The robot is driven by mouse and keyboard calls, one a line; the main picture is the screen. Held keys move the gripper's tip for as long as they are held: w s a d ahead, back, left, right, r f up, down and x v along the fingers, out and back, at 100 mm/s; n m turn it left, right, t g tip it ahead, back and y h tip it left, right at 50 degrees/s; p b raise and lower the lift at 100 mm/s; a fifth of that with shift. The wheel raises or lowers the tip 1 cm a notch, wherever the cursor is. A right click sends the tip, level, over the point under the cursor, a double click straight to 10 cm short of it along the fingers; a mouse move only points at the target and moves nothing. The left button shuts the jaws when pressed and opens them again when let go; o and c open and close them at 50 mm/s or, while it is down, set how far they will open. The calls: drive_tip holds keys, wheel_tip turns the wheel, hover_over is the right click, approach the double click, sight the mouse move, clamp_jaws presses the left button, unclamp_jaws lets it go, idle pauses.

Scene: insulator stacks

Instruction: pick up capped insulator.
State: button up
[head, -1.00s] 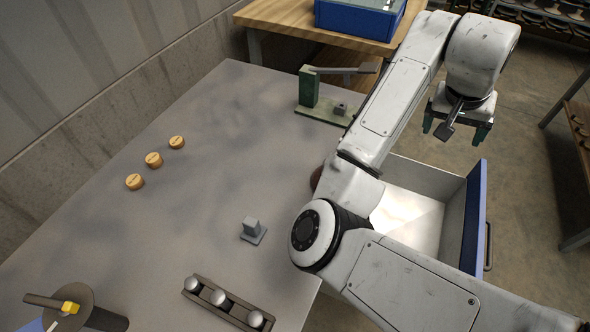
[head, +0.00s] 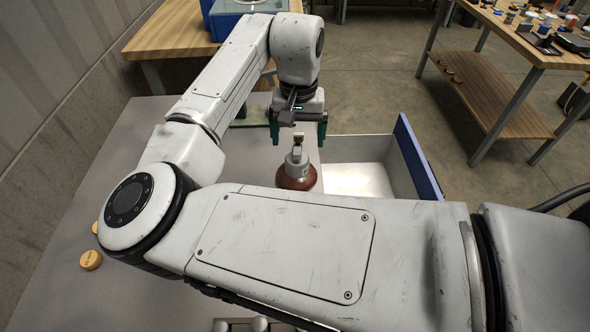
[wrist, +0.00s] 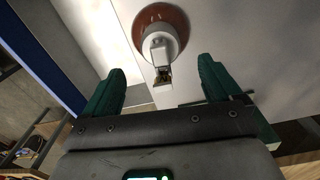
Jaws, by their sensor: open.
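The capped insulator (head: 297,172) stands upright on the grey table near its right edge, by the drawer. It has a reddish-brown body, a pale grey cap and a small metal fitting on top. In the wrist view the insulator (wrist: 160,38) lies ahead of the fingertips, roughly centred between them. My gripper (head: 298,138) is open and empty, with its two green fingers pointing down. In the head view it hangs above and behind the insulator's top. In the wrist view my gripper (wrist: 160,78) shows both fingers apart, touching nothing. My arm hides much of the table.
An open drawer (head: 400,160) with a blue front sits right of the insulator. A wooden bench (head: 165,32) with a blue box (head: 225,18) stands behind. Another wooden table (head: 530,50) holds many small parts at right. A tan disc (head: 91,260) lies at left.

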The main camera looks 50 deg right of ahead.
sight(297, 149)
drive_tip(key=shift+s+a+f, duration=0.1)
drive_tip(key=shift+a+f, duration=0.05)
drive_tip(key=shift+f, duration=1.2)
drive_tip(key=shift+a+f, duration=0.15)
drive_tip(key=shift+f, duration=1.15)
drive_tip(key=shift+c, duration=0.3)
clamp_jaws()
drive_tip(key=shift+r, duration=0.1)
